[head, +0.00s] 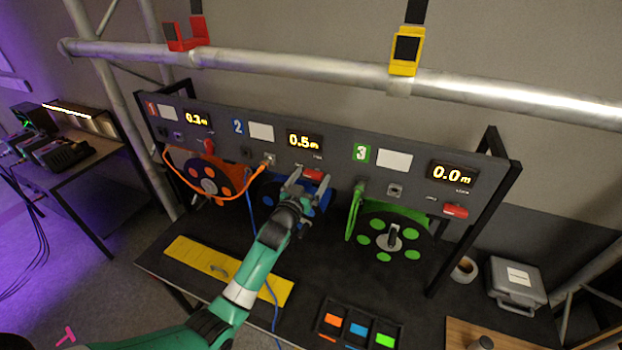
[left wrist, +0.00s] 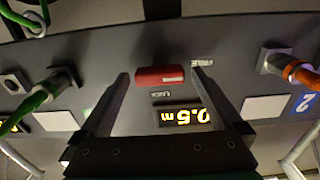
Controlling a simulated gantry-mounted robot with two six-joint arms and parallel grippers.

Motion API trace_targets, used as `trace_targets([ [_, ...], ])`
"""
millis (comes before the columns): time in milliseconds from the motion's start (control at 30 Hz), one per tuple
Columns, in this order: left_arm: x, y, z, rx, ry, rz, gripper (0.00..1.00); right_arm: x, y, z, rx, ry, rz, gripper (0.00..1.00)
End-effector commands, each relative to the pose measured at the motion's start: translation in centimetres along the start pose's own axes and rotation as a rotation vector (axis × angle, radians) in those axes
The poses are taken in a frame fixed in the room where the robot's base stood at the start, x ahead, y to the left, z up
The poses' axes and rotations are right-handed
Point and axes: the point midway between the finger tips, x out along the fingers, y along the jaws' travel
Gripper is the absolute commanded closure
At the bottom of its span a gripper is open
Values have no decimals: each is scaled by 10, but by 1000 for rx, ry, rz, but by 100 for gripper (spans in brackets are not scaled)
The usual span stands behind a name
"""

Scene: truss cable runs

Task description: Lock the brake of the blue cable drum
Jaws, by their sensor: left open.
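The blue cable drum (head: 322,196) sits under panel section 2, partly hidden behind my left gripper. Its red brake lever (head: 313,175) is on the panel below a display reading 0.5 m. My left gripper (head: 302,181) is open in front of the panel at this lever. In the left wrist view, which is upside down, the red lever (left wrist: 160,76) lies crosswise between the two open fingers. The FREE label (left wrist: 202,63) and the LOCK label (left wrist: 161,94) show near it. I cannot tell whether a finger touches the lever. My right gripper is out of view.
An orange drum (head: 212,180) stands left and a green drum (head: 392,238) right, each with its own red lever. An orange cable (head: 219,201) runs to section 2. A yellow plate (head: 205,262) and a colored-block tray (head: 358,328) lie in front.

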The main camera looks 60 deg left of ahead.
Motion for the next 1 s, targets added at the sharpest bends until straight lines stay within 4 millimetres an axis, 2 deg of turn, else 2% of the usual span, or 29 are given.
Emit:
trace_targets([
  [267, 2, 0, 0, 0, 0, 0, 0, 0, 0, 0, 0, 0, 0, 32],
  [700, 2, 0, 0, 0, 0, 0, 77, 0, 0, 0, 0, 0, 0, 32],
  [733, 2, 0, 0, 0, 0, 0, 81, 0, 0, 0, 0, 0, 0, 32],
  [1000, 2, 0, 0, 26, 0, 1, 81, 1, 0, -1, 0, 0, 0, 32],
])
